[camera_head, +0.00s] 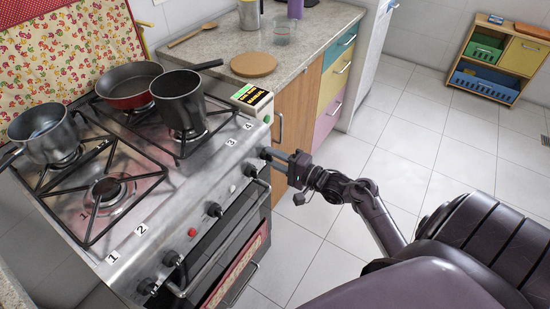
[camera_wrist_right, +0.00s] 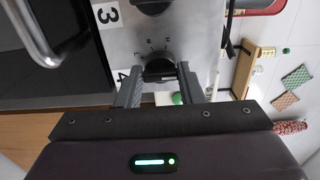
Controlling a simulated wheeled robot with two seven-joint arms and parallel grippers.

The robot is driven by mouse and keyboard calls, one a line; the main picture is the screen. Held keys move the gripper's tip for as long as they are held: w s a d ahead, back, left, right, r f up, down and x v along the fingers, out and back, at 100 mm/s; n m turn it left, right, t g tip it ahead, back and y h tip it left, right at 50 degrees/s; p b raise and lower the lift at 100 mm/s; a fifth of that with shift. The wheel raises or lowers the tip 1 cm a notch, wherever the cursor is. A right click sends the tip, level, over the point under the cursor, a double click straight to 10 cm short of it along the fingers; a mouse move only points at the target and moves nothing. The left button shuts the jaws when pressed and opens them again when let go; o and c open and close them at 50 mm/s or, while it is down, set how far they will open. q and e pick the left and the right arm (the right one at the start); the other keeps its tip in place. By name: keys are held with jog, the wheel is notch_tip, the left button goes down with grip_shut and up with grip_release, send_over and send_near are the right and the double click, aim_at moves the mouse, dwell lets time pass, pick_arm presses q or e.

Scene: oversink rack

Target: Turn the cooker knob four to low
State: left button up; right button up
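The cooker (camera_head: 160,215) has a steel front with several black knobs and number labels on its top edge. Label 4 (camera_head: 248,126) is at the far right end, and it also shows in the wrist view (camera_wrist_right: 122,77). Knob four (camera_wrist_right: 158,69) is a black round knob beside that label. My left gripper is not in view.
Knob three (camera_head: 250,170) is close beside my right gripper, with an oven handle (camera_head: 225,235) below. A dark saucepan (camera_head: 180,104), a red pan (camera_head: 130,88) and a steel pot (camera_head: 45,135) stand on the hob. The tiled floor (camera_head: 340,245) at right is clear.

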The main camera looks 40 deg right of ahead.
jog(key=c, duration=0.5)
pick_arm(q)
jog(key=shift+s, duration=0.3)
pick_arm(e)
jog(key=shift+o, duration=0.2)
